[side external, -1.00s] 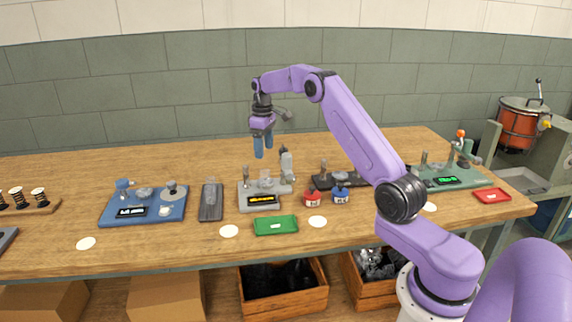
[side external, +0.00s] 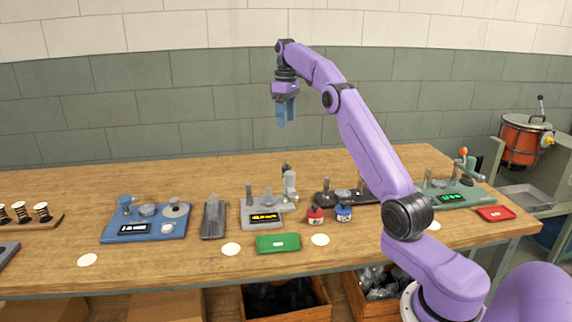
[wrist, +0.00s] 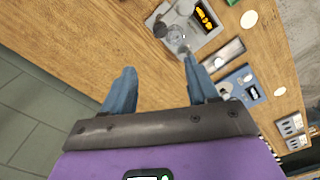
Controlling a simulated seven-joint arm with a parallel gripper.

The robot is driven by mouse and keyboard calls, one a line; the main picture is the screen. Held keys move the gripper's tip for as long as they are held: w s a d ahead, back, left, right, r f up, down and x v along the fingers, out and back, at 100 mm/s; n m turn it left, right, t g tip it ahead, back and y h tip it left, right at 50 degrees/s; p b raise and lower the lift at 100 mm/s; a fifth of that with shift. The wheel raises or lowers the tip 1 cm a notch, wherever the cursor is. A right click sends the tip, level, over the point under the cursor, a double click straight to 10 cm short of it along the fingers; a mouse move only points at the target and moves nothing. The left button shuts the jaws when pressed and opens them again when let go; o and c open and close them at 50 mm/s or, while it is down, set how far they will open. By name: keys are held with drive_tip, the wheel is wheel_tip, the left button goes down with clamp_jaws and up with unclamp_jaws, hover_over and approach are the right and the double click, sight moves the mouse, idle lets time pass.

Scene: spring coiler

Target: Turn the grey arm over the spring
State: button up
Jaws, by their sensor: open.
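The grey coiler machine (side external: 262,216) with a yellow-lit display stands in the middle of the table. It carries a short post on its left and a taller grey upright part (side external: 290,186) at its right rear. I cannot tell which part is the grey arm, and no spring on it can be made out. In the wrist view the grey machine (wrist: 209,38) lies beyond the fingertips at the top. My gripper (side external: 285,122), with blue fingers, is high above and behind the machine, touching nothing. In the wrist view my gripper (wrist: 160,66) has its fingers apart with nothing between them.
A blue machine (side external: 146,222) and a dark grey tray (side external: 214,219) stand to the left. A green tray (side external: 278,243) lies in front. Red (side external: 315,216) and blue (side external: 343,213) pots, a black machine (side external: 362,197) and a green machine (side external: 455,195) stand to the right.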

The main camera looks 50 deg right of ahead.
sight(286, 163)
wheel_tip(286, 163, down, 16)
drive_tip(key=shift+f, duration=0.25)
idle(0.6)
clamp_jaws()
